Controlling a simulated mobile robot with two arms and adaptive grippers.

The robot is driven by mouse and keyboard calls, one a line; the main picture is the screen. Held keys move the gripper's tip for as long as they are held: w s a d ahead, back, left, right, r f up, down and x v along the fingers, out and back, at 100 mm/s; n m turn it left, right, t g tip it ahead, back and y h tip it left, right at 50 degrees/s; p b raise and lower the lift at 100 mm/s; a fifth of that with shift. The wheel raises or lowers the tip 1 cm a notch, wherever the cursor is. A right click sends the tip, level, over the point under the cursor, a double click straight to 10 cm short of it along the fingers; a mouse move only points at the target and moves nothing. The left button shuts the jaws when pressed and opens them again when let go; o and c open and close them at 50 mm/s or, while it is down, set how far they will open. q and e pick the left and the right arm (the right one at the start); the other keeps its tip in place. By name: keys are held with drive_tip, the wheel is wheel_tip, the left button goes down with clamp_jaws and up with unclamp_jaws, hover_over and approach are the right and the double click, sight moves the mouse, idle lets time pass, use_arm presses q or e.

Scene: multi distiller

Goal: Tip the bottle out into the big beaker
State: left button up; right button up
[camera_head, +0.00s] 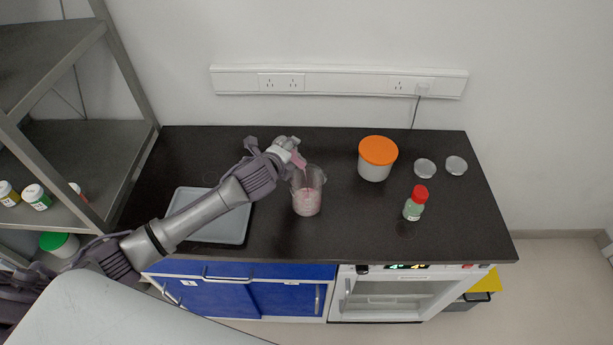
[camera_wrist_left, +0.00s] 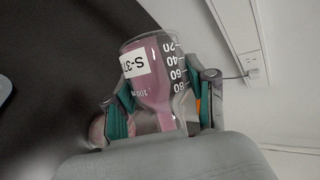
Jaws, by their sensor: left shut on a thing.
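The big beaker (camera_head: 307,198) stands upright on the black bench in the head view, clear-walled with pinkish contents. My left gripper (camera_head: 293,153) is above its back left rim, shut on a bottle. In the head view the bottle (camera_head: 299,160) shows as a small pink piece tilted over the beaker's mouth, with a thin pink streak below it. In the left wrist view the bottle (camera_wrist_left: 152,75) is clear with a white label, volume marks and pink liquid running toward its neck, between the green-padded fingers (camera_wrist_left: 160,110). My right gripper is not in view.
A grey tray (camera_head: 233,228) lies under my left arm. An orange-lidded tub (camera_head: 376,160), a red-capped green bottle (camera_head: 415,203) and two clear round dishes (camera_head: 425,168) stand to the right. A metal shelf (camera_head: 60,140) with small bottles is at the left. The front right bench top is clear.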

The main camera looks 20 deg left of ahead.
use_arm(q)
drive_tip(key=shift+s+r, duration=0.1)
drive_tip(key=shift+s, duration=0.15)
drive_tip(key=shift+d, duration=0.15)
